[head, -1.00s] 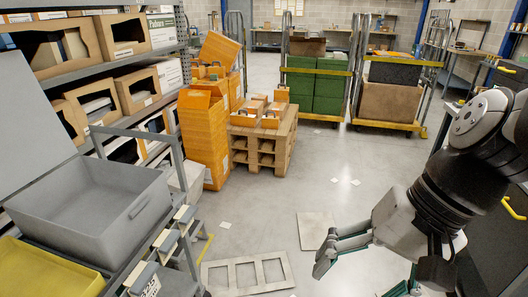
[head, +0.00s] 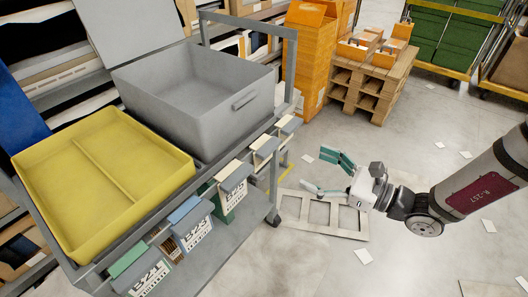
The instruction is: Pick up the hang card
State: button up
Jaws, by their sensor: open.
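Several hang cards hang in a row along the near side rail of the grey cart (head: 240,255). I cannot tell which one the task means. My gripper (head: 316,170) is open and empty, its teal-padded fingers spread and pointing left toward the cart. It is right of the far cards, apart from them, above the floor.
A yellow divided tray (head: 178,168) and an open grey bin (head: 190,120) sit on the cart. A flat pale frame (head: 350,222) lies on the floor below my gripper. Floor to the right is mostly clear.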

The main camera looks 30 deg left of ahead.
notch_tip(320, 180, down, 2)
jog(key=w+m, duration=0.1)
jog(key=b, duration=0.2)
send_near(270, 146)
jog(key=shift+t, duration=0.4)
jog(key=a, duration=0.2)
jog(key=a+f, duration=0.1)
jog(key=a, duration=0.2)
jog(key=shift+m, duration=0.3)
jog(key=a+b, duration=0.1)
jog(key=a, duration=0.4)
jog(key=shift+w+f, duration=0.1)
jog(key=c, duration=0.8)
